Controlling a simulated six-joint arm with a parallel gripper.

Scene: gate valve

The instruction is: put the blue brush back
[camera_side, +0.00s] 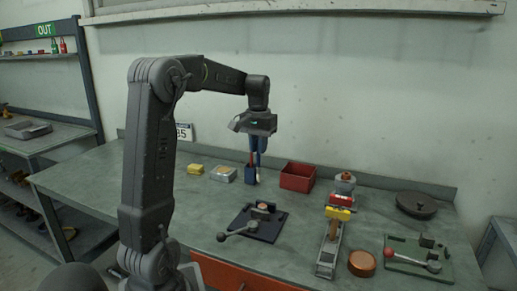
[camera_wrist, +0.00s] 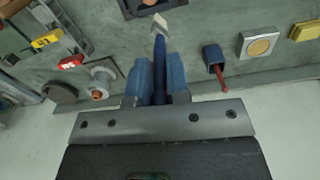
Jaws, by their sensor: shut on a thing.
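My gripper (camera_side: 259,147) is shut on the blue brush, above the back part of the bench. In the wrist view the brush's dark blue handle (camera_wrist: 160,62) sits between my two blue fingers (camera_wrist: 158,80), with its pale tip pointing away from my gripper. The small blue holder (camera_side: 250,176) stands on the bench just below and slightly left of my gripper in the side view. It also shows in the wrist view (camera_wrist: 212,54), right of the held brush and apart from it. A red-handled brush (camera_wrist: 223,79) stands in the holder. The holder's inside is hidden.
A red bin (camera_side: 297,178) stands right of the holder. A square metal block (camera_side: 223,174) and a yellow block (camera_side: 195,169) lie to its left. A black plate with a lever (camera_side: 252,222) lies in front. A vise (camera_side: 330,245) and a dark handwheel (camera_side: 417,204) are farther right.

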